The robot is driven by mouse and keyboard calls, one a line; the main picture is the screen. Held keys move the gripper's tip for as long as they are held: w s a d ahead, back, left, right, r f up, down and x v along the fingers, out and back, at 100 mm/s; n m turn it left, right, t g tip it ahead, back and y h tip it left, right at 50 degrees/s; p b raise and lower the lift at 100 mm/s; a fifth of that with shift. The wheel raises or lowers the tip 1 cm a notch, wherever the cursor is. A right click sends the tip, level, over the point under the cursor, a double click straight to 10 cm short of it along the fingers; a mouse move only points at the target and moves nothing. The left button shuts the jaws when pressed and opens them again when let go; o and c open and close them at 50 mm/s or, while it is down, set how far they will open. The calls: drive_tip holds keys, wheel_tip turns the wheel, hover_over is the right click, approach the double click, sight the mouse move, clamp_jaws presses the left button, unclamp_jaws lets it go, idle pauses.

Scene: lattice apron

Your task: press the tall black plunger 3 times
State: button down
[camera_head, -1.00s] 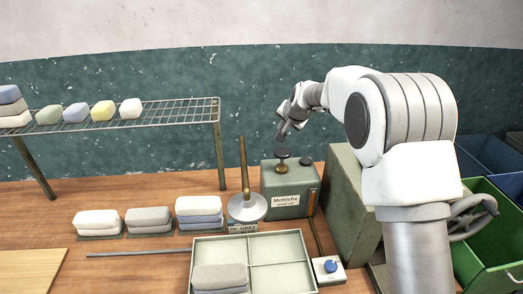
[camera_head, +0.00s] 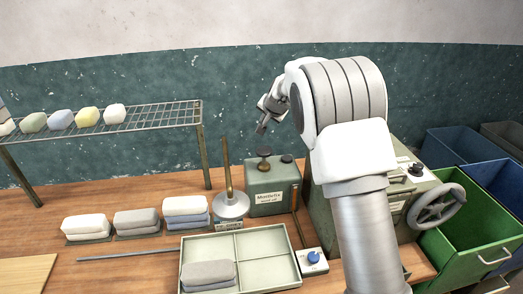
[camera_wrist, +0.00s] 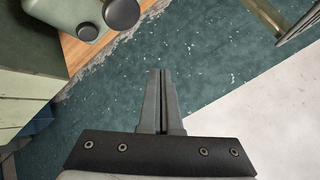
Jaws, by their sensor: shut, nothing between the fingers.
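The tall black plunger (camera_head: 264,152) stands up from the top of a grey-green box (camera_head: 270,188) with a paper label, at the back middle of the bench. A shorter black knob (camera_head: 287,158) sits to its right on the same box. In the wrist view, the plunger's round black head (camera_wrist: 122,12) shows at the top edge, with the smaller knob (camera_wrist: 87,31) beside it. My gripper (camera_head: 260,131) is shut and empty, above the plunger with a visible gap. Its closed fingers (camera_wrist: 162,75) point at the dark wall in the wrist view.
A brass rod on a round base (camera_head: 231,205) stands just left of the box. A divided tray (camera_head: 266,243) and a blue-knobbed unit (camera_head: 313,259) lie in front. A machine with a handwheel (camera_head: 436,207) is right, and a wire rack (camera_head: 150,117) is left.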

sight(264, 153)
drive_tip(key=shift+f, duration=0.1)
wheel_tip(264, 153, down, 9)
drive_tip(key=b, duration=0.7)
idle(1.9)
drive_tip(key=shift+f+b, duration=0.25)
drive_tip(key=shift+b, duration=0.1)
drive_tip(key=shift+s+a+f+b, duration=0.1)
drive_tip(key=shift+s+f+b, duration=0.05)
drive_tip(key=shift+f+b, duration=1.6)
idle(1.3)
drive_tip(key=shift+p, duration=0.3)
drive_tip(key=shift+r+p, duration=1.5)
drive_tip(key=shift+r, duration=0.6)
